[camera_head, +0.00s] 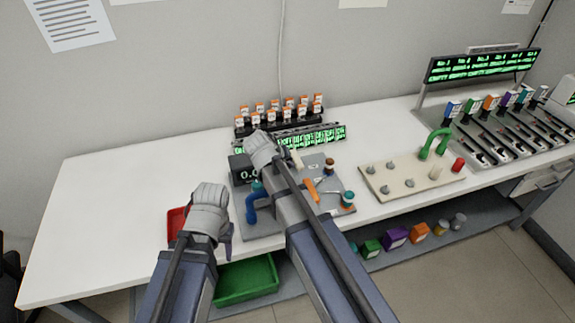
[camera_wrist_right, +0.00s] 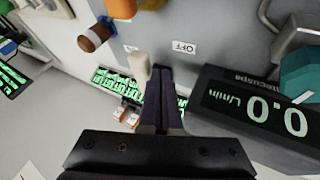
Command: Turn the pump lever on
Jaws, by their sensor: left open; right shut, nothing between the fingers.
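The pump station is a grey panel (camera_head: 318,168) on the white table, with a small black display (camera_head: 240,168) at its left. In the right wrist view the display (camera_wrist_right: 255,115) reads 0.0 L/min. The cream pump lever (camera_head: 297,159) stands at the panel's far edge; it also shows in the right wrist view (camera_wrist_right: 141,68), close to an OFF label (camera_wrist_right: 184,47). My right gripper (camera_wrist_right: 160,72) is shut and empty, its fingertips right beside the lever; whether they touch I cannot tell. My left gripper (camera_head: 228,242) is open and empty near the table's front edge, its fingers partly hidden.
An orange handle (camera_head: 311,189), a teal-capped knob (camera_head: 347,199) and a blue pipe (camera_head: 252,205) crowd the panel. A rack of orange-capped vials (camera_head: 280,112) stands behind. A red tray (camera_head: 176,222) and green bin (camera_head: 248,281) are near my left arm. The table's left is clear.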

